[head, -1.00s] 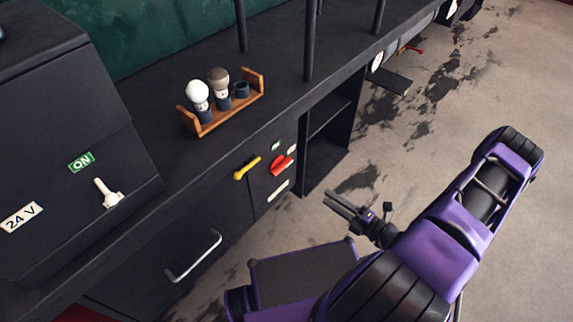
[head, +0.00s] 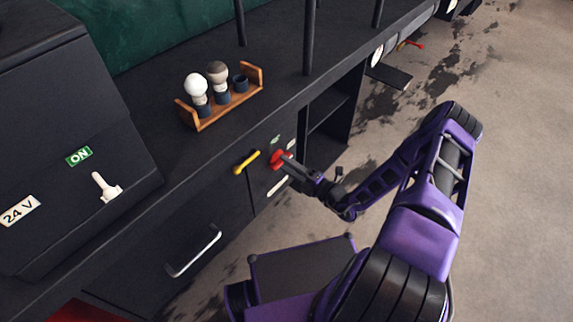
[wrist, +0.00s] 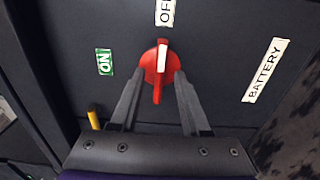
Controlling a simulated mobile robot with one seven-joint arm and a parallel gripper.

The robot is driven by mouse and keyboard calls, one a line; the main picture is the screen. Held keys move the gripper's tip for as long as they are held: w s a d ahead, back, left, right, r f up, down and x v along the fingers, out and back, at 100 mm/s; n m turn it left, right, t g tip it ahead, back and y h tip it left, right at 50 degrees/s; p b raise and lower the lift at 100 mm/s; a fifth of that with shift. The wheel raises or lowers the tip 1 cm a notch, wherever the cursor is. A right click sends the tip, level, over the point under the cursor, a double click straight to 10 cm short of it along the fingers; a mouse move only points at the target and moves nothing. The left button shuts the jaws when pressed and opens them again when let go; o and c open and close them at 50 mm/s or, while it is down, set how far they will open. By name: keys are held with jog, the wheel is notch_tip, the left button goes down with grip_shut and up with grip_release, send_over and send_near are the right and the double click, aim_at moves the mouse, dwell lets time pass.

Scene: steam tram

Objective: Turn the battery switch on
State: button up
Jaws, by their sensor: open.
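The battery switch is a red rotary knob (wrist: 160,72) with a white stripe on its handle, on a dark panel. In the wrist view its white stripe points up at the partly cut-off white OFF label (wrist: 165,12). A green ON label (wrist: 104,61) is to its left and a white BATTERY label (wrist: 265,70) to its right. My gripper (wrist: 156,85) is open, with one finger on each side of the knob's handle; I cannot tell whether they touch it. In the head view my gripper (head: 287,160) covers part of the red knob (head: 277,159).
A yellow handle (head: 246,162) is just left of the switch. A wooden rack (head: 222,107) with bulb-topped items stands on the counter above. A grey bar handle (head: 194,252) sticks out lower left. A white toggle (head: 104,187) is on the 24 V box.

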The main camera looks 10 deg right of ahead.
jog(key=shift+w+a, duration=0.25)
jog(key=shift+w, duration=0.1)
grip_shut()
dwell(0.4)
jog(key=shift+n+p, duration=1.05)
jog(key=shift+n, duration=7.95)
